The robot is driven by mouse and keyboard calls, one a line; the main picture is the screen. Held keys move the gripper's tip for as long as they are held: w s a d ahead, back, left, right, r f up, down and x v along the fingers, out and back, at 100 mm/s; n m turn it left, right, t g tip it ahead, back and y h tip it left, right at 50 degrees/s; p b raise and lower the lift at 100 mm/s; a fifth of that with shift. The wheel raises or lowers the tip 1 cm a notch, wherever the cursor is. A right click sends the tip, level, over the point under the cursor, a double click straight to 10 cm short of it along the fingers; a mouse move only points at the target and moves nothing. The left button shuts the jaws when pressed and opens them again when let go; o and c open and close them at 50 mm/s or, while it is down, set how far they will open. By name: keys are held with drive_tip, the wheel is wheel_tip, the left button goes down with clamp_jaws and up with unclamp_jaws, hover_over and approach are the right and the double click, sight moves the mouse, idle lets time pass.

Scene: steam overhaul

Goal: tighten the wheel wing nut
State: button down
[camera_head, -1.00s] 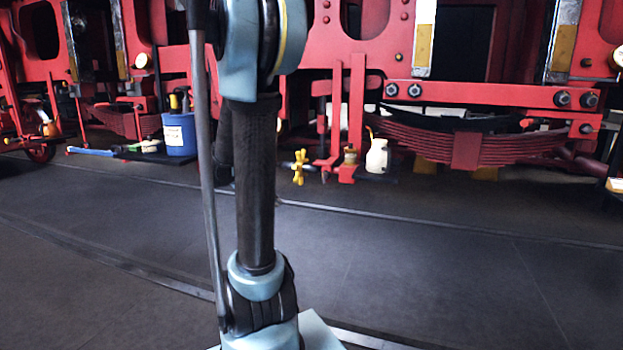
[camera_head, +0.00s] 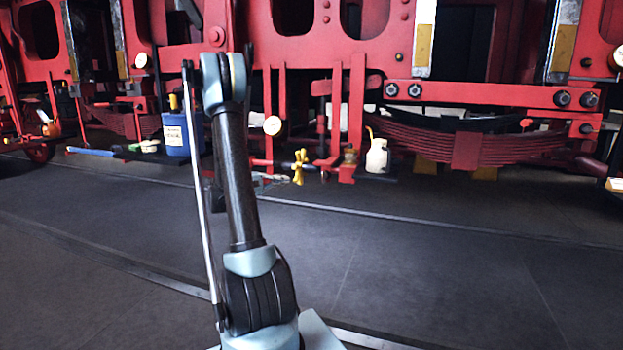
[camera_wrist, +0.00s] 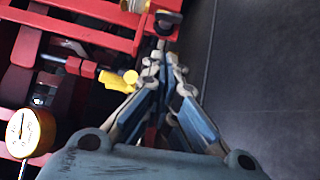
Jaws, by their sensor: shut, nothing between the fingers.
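The yellow wing nut (camera_head: 299,166) sits on a dark horizontal rod low on the red frame in the head view. In the wrist view the yellow nut (camera_wrist: 120,80) is just left of my gripper (camera_wrist: 163,62). My gripper's two fingers come together at their tips with nothing between them. The tips look apart from the nut, though the depth between them is hard to judge. In the head view my arm stands left of the nut, and I cannot make out my gripper clearly there.
A white bottle (camera_head: 377,156) stands to the right, a blue container (camera_head: 182,134) to the left. The dark floor (camera_head: 430,240) in front is clear.

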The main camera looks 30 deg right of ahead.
drive_tip(key=w+h, duration=0.1)
approach(324, 177)
drive_tip(key=w+d, duration=0.4)
drive_tip(key=d, duration=0.2)
drive_tip(key=shift+s+d+r, duration=0.25)
drive_tip(key=shift+s+r, duration=0.25)
drive_tip(key=shift+r, duration=0.1)
drive_tip(key=shift+s+d+r+m+g+y, duration=0.3)
drive_tip(key=shift+s+m, duration=0.05)
drive_tip(key=shift+m, duration=0.05)
idle(0.4)
